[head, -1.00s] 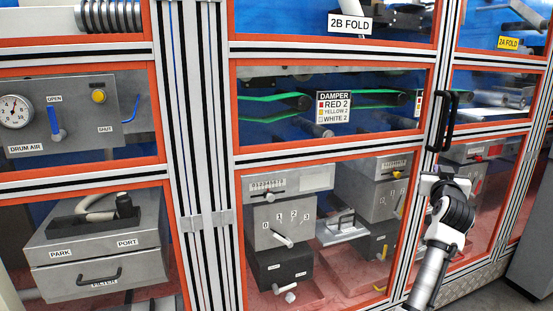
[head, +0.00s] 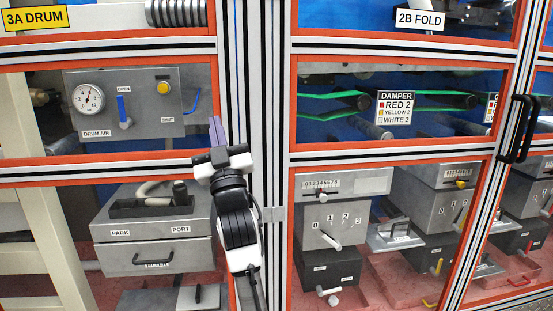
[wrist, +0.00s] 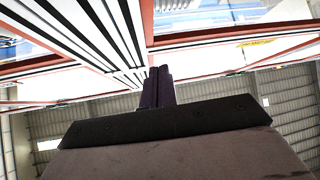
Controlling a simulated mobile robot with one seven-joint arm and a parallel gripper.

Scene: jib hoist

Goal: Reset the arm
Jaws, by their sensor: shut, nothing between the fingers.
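My gripper (head: 216,131) points upward in the head view, in front of the striped aluminium frame post (head: 262,90) between two glazed panels. Its thin purple-grey fingers are together and hold nothing. In the wrist view the shut fingers (wrist: 158,88) stand up at the middle, with the frame and the ceiling beyond. My white and black wrist hangs below the gripper in the head view and covers part of the left panel's edge. I cannot tell how far the fingers are from the frame.
Behind the left panels are a drum air box (head: 130,105) with a gauge and a grey filter box (head: 150,262). Behind the right panels are a damper label (head: 395,107) and a numbered lever box (head: 335,214). A black door handle (head: 518,128) sticks out at the right.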

